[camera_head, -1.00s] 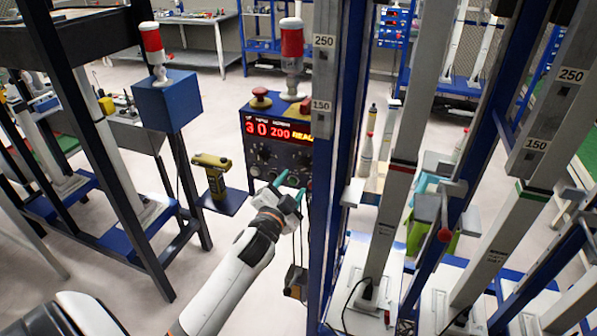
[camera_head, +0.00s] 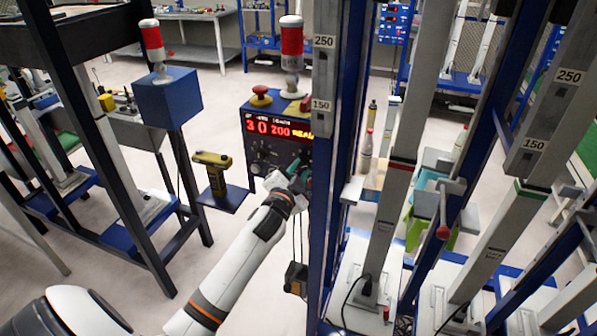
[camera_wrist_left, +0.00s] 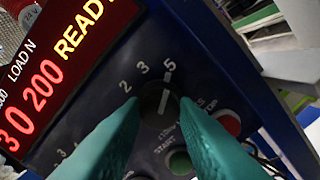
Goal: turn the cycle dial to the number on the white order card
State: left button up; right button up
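The dark round cycle dial (camera_wrist_left: 158,100) is in the left wrist view, on the control box's sloped face. Its white pointer line leans up and slightly right, between the printed 3 and 5, nearer the 5. My left gripper (camera_head: 300,171) is at the control box (camera_head: 262,172). In the left wrist view its two teal fingers (camera_wrist_left: 159,103) are apart, one on each side of the dial; I cannot tell whether they touch it. The lit display (camera_head: 280,129) reads 30, 200 and READY. I cannot make out a white order card. My right gripper is not in view.
A green START button (camera_wrist_left: 180,163) and a red button (camera_wrist_left: 229,122) lie near the dial. A blue post (camera_head: 345,150) stands just right of the control box. A yellow tool (camera_head: 213,170) rests on a small blue shelf to the left.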

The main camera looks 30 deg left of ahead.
pick_arm(q)
jog(key=shift+n, duration=0.3)
jog(key=n+p, duration=0.1)
jog(key=n, duration=0.2)
jog(key=shift+n+p, duration=0.65)
jog(key=shift+n, duration=1.55)
jog(key=o, duration=1)
jog(key=shift+s, duration=0.1)
